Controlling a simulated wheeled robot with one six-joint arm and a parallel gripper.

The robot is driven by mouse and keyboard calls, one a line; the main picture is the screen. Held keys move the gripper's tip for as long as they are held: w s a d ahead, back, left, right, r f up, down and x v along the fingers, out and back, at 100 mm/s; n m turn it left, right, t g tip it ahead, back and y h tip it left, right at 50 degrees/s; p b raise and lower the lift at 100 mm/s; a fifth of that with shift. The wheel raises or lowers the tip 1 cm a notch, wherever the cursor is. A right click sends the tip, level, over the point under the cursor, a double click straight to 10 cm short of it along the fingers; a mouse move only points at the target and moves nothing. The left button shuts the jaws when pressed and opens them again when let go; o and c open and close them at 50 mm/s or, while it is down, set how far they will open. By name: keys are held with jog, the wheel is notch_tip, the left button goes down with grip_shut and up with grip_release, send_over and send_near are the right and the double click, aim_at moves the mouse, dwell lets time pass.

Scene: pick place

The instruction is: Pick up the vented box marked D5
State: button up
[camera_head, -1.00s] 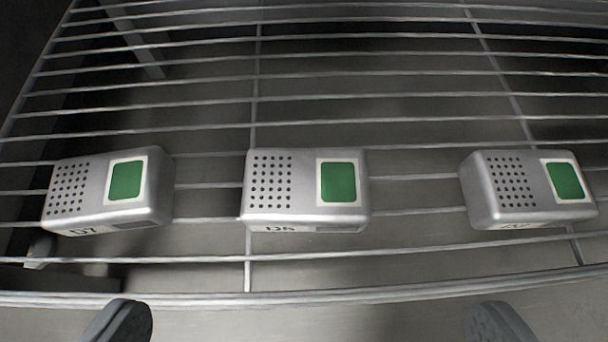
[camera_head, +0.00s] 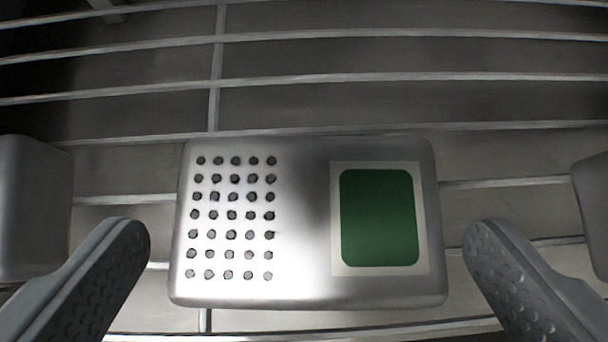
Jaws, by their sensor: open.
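The vented box marked D5 (camera_head: 305,220) fills the middle of the view, lying on a wire rack. It is silver, with rows of dark vent holes on the left and a green panel in a pale frame on the right. Its label face is not visible now; the D5 mark shows only in the earlier frame. My gripper (camera_head: 308,240) is open, with one finger to the left of the box and one to the right. Gaps show between both fingers and the box sides. Nothing is held.
The wire rack (camera_head: 420,80) runs across the view, with bare bars behind the box. Part of a neighbouring silver box (camera_head: 30,205) shows at the left edge, close to my left finger. Another box (camera_head: 594,210) is cut off at the right edge.

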jog(key=shift+x, duration=1.1)
jog(key=shift+c, duration=0.4)
jog(key=c, duration=0.9)
jog(key=shift+r, duration=0.15)
